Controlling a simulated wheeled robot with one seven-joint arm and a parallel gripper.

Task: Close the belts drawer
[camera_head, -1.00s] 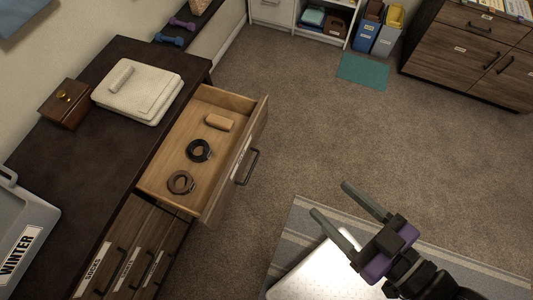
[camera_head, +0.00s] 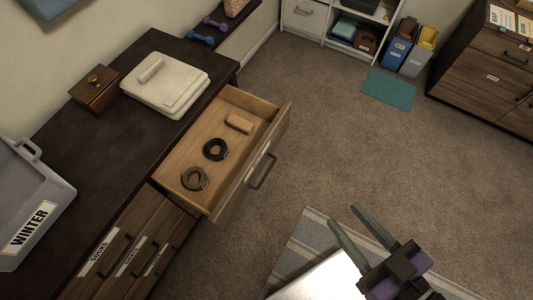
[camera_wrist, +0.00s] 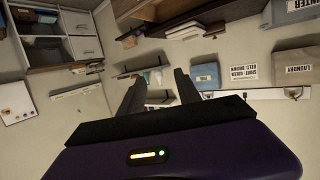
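The open drawer (camera_head: 194,143) is pulled out from the dark dresser (camera_head: 88,133) in the head view. It holds a brown coiled belt (camera_head: 194,178), a black coiled belt (camera_head: 215,149) and a tan block-like item (camera_head: 239,123). Its front has a dark bar handle (camera_head: 262,171); the label beside it is too slanted to read. My gripper (camera_head: 352,220) is open and empty, over the floor to the right of the drawer and apart from it. In the wrist view its two fingers (camera_wrist: 160,88) are spread with nothing between them.
Shut drawers, one labelled SOCKS (camera_head: 99,254), lie below left. A grey WINTER bin (camera_head: 28,195), folded white cloth (camera_head: 178,88) and wooden box (camera_head: 95,88) stand on the dresser. A striped rug (camera_head: 305,245) lies near my gripper. Carpet between drawer and gripper is clear.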

